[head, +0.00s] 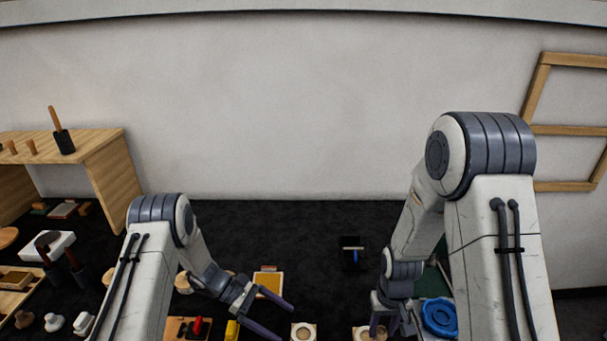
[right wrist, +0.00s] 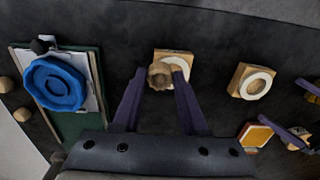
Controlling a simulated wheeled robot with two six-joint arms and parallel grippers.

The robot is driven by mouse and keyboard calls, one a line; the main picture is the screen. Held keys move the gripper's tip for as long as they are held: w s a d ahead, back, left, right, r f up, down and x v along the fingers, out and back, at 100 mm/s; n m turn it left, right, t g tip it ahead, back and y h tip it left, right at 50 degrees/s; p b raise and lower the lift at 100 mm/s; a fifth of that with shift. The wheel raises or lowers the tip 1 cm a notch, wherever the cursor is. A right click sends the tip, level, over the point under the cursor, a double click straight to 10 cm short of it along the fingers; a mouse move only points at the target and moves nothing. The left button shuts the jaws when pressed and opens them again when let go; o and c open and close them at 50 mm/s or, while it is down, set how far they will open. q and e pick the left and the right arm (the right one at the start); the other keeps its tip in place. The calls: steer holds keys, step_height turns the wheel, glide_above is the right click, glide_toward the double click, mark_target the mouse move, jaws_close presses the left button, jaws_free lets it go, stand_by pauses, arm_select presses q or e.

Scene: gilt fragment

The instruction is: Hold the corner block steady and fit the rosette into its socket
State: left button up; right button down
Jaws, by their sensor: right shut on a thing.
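My right gripper (head: 385,330) is shut on the rosette, a small tan carved piece (right wrist: 160,76), held between the fingertips in the right wrist view. Just beyond it is a wooden corner block (right wrist: 173,54) with a pale ring around its socket, partly hidden by the rosette and a finger. I cannot tell whether the rosette touches it. A second, similar block (right wrist: 240,80) lies to the right, apart from the gripper; it shows in the head view too (head: 303,331). My left gripper (head: 286,322) is open and empty, near that second block.
A blue ring-shaped object (head: 438,316) lies on a green board at right. A framed yellow pad (head: 270,281) lies behind my left gripper. A small black item with a blue part (head: 352,254) stands farther back. Red and yellow items (head: 198,326) are at front left. A wooden bench (head: 85,150) stands far left.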

mark_target(304, 336)
arm_select(q)
steer(key=shift+b+x, duration=0.75)
steer(key=shift+x, duration=2.6)
arm_select(e)
steer(key=shift+f, duration=0.8)
arm_select(q)
steer(key=shift+c, duration=0.3)
steer(key=shift+o, duration=0.3)
steer(key=c, duration=0.8)
